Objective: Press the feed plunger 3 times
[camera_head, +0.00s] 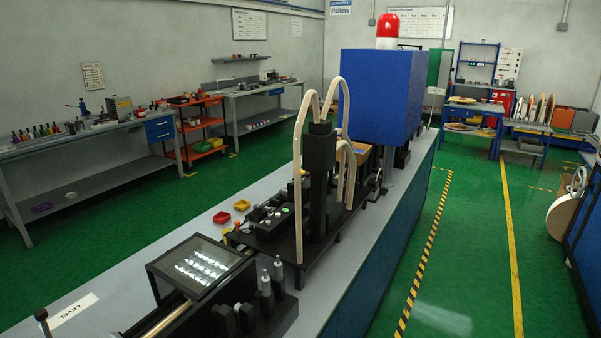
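Neither of my grippers is in view. A long grey bench (202,239) runs away from me and carries a black machine (319,160) with pale curved hoses. In front of it a black-framed tilted panel (201,265) shows bright spots. Two grey-topped upright cylinders (266,283) stand on a black block just right of the panel. A dark knob on a thin stem (41,314) shows at the lower left edge, partly cut off. I cannot tell which of these parts, if any, is the feed plunger.
A blue cabinet (379,95) with a red beacon (388,28) stands farther along the bench. A label strip (73,310) lies at the near left. Green floor (470,230) is open to the right.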

